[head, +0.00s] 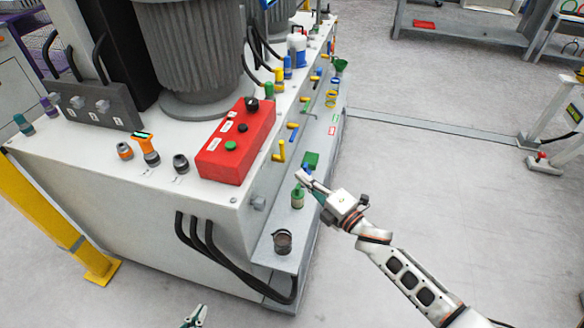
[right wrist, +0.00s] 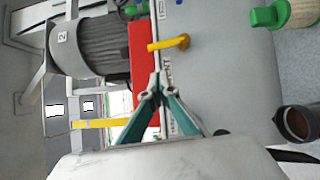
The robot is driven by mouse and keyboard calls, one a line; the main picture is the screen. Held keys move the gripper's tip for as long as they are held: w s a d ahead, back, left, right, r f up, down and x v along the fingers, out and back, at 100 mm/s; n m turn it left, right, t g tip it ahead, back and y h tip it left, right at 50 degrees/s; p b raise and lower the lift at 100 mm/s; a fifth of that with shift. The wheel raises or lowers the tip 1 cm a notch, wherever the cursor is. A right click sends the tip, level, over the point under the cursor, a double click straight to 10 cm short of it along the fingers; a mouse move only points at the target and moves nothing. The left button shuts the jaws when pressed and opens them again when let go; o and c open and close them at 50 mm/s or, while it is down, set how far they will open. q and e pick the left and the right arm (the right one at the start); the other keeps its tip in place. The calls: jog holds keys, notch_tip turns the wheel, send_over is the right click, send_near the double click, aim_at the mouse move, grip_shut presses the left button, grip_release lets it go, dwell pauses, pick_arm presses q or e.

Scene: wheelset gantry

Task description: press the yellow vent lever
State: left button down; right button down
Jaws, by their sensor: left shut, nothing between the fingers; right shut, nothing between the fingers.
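The yellow vent lever (head: 280,152) sticks out from the side face of the white machine, just right of the red control box. In the right wrist view the yellow lever (right wrist: 168,44) is beyond my fingertips, beside a label reading VENT. My right gripper (head: 301,174) is shut and empty, to the right of and slightly below the lever in the head view, apart from it. Its shut fingers (right wrist: 154,88) also show in the right wrist view. My left gripper (head: 197,314) is shut and empty at the bottom edge of the head view, away from the lever.
The red control box (head: 236,140) stands on the machine's corner. A green-capped bottle (head: 297,197), a green block (head: 311,160) and a dark beaker (head: 282,242) stand on the lower ledge. More coloured levers line the side behind. Black hoses hang at the near corner.

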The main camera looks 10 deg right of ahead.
jog(key=shift+v, duration=1.3)
